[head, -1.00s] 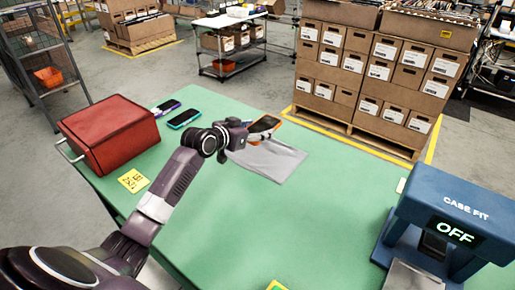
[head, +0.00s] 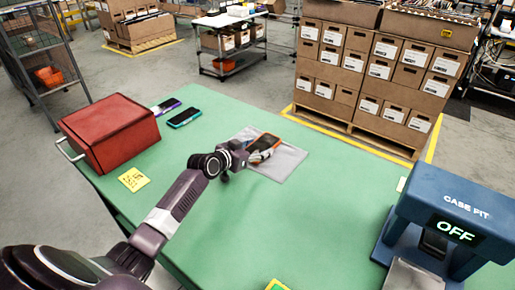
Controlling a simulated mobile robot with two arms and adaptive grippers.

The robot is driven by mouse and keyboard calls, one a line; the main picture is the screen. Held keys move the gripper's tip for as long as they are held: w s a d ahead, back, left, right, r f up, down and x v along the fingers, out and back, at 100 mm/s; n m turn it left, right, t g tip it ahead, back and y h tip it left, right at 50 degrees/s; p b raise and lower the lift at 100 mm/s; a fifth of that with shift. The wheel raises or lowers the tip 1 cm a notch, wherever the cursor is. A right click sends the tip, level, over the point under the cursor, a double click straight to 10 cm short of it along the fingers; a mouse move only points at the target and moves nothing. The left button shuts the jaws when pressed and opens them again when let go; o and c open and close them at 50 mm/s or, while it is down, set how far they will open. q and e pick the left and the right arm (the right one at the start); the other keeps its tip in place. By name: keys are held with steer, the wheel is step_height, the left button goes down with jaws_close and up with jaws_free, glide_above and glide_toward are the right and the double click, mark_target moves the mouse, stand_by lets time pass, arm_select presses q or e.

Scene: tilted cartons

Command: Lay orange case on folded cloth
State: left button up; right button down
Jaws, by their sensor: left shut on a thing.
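The grey folded cloth (head: 288,164) lies flat on the green table, near its far edge. The orange case (head: 266,141), with a dark face, is over the cloth's upper left part. I cannot tell whether it touches the cloth or is just above it. My left gripper (head: 257,154) reaches in from the left and is shut on the orange case, hiding part of it. The gripper and case cover part of the cloth. My right gripper is not in view.
A red box (head: 110,135) stands at the table's left, near a yellow note (head: 134,179). Teal (head: 185,117) and purple (head: 166,106) phone-like items lie at the back left. A blue case-fit device (head: 450,215) reading OFF stands at right. The middle of the table (head: 290,220) is clear.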

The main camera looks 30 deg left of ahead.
arm_select(q)
steer(key=shift+f+b, duration=0.4)
steer(key=shift+f, duration=0.1)
steer(key=o, duration=1.3)
steer(key=shift+d+f, duration=0.1)
steer(key=shift+f, duration=0.05)
steer(key=shift+o, duration=0.2)
steer(key=shift+s+f, duration=0.1)
steer(key=shift+r+p, duration=0.45)
steer(key=shift+p, duration=0.1)
steer(key=shift+s+r, duration=0.1)
steer(key=shift+r, duration=0.2)
steer(key=v, duration=1.1)
steer(key=shift+s+r, duration=0.2)
steer(key=shift+s, duration=0.1)
